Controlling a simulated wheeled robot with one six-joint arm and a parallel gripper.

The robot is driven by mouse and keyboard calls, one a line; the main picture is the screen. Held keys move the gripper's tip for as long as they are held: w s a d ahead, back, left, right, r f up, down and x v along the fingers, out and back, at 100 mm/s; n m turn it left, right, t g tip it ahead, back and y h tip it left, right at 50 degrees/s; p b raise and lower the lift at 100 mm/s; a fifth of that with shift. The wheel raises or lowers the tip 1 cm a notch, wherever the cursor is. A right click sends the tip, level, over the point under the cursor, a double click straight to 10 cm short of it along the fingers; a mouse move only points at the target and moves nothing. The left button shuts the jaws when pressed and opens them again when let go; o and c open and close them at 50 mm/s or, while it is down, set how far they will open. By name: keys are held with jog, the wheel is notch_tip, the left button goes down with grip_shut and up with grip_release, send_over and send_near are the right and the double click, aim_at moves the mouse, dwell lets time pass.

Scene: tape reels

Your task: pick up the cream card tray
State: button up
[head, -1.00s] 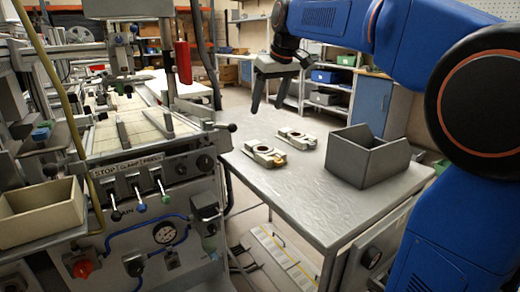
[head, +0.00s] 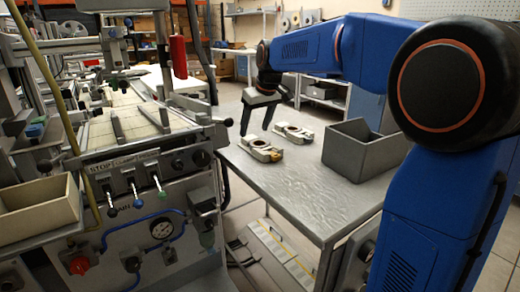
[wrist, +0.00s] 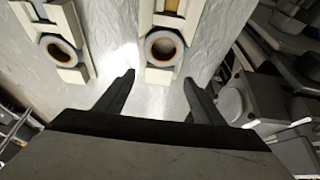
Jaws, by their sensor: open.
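The cream card tray (head: 40,222) is an open, box-like tray at the far left of the head view, on the machine's side. Its left part is cut off by the picture edge. It does not show in the wrist view. My gripper (head: 257,127) is open and empty, pointing down over the table, well to the right of the tray. In the wrist view its two fingers (wrist: 159,78) stand apart with nothing between them.
Two cream holders with dark-centred rings, a near one (head: 262,150) and a farther one (head: 294,133), lie by my gripper on the metal table (head: 300,195). A grey open box (head: 350,155) stands to their right. The machine's levers (head: 135,188) stand right of the tray.

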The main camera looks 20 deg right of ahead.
aim_at(250, 138)
jog(key=shift+w+x, duration=0.2)
jog(key=shift+x, duration=1.1)
jog(key=shift+w+x, duration=0.25)
jog(key=shift+x, duration=1)
jog(key=shift+a+r, duration=0.1)
jog(key=shift+r, duration=0.1)
jog(key=c, duration=1.3)
